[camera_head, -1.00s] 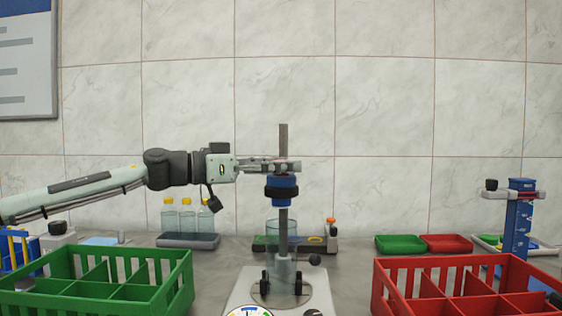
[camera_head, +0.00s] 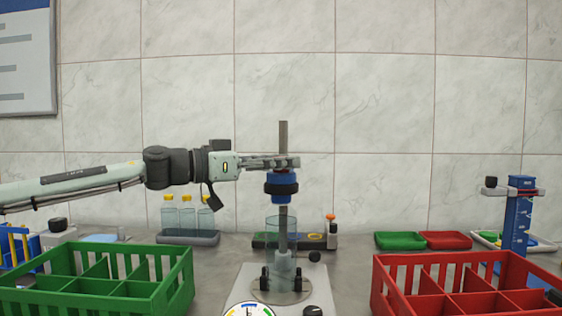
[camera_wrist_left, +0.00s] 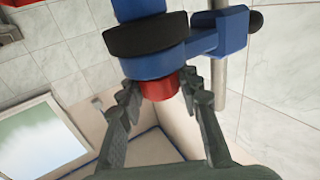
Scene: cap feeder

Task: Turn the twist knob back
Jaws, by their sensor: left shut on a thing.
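The stand has a blue head (camera_head: 281,188) with a black ring on a grey upright post (camera_head: 283,137). In the left wrist view the blue head (camera_wrist_left: 153,42) has a short red knob (camera_wrist_left: 160,85) at its end. My left gripper (camera_head: 285,162) comes in level from the left at the top of the head. In the left wrist view my left gripper (camera_wrist_left: 161,92) has its fingers on both sides of the red knob and is shut on it. In the head view the fingers hide the red knob. My right gripper is in no view.
A clear cylinder (camera_head: 272,234) stands around the post on the white base, with a round gauge (camera_head: 249,310) in front. A green crate (camera_head: 170,292) is at left and a red crate (camera_head: 385,300) at right. Bottles (camera_head: 187,220) stand behind on a tray.

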